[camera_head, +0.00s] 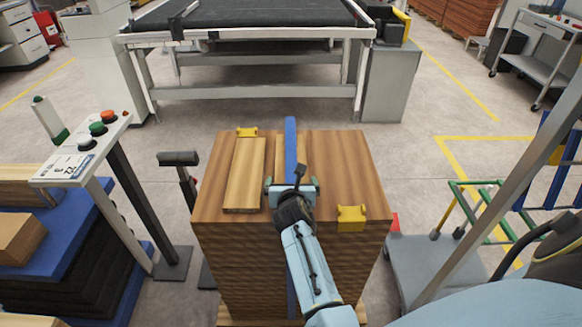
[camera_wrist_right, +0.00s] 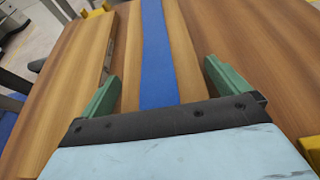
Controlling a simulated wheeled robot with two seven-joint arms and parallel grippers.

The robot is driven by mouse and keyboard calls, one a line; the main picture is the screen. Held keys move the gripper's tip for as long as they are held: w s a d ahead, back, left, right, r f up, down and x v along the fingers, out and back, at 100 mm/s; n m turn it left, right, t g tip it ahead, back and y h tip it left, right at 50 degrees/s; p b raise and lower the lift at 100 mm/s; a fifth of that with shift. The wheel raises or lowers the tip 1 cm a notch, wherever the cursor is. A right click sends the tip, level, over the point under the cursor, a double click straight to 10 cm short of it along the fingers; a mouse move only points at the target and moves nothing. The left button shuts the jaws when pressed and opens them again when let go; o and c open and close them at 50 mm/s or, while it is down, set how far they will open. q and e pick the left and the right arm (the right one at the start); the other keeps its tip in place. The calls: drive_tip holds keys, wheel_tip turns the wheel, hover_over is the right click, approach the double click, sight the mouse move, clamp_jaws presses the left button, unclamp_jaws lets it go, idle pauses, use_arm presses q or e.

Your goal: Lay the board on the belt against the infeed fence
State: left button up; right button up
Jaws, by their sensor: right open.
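A wooden stack (camera_head: 340,165) stands in front of me. A narrow board (camera_head: 281,160) lies on its top under a blue strip (camera_head: 290,140). A second, paler board (camera_head: 245,175) lies to its left. My right gripper (camera_head: 292,186) is open above the near part of the narrow board. In the right wrist view, its green fingers (camera_wrist_right: 161,72) stand apart on either side of the blue strip (camera_wrist_right: 157,50) and board (camera_wrist_right: 185,60); contact cannot be told. The black belt (camera_head: 245,14) is beyond, on a pale frame. The infeed fence cannot be clearly made out. My left gripper is out of view.
Yellow corner blocks (camera_head: 351,217) sit on the stack, another (camera_head: 247,132) at its far edge. A button stand (camera_head: 90,140) and blue-black piles are left. A grey cart (camera_head: 430,260) is right. Open floor (camera_head: 240,112) lies between stack and belt frame.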

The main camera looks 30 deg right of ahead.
drive_tip(key=shift+r, duration=0.1)
drive_tip(key=c, duration=1.1)
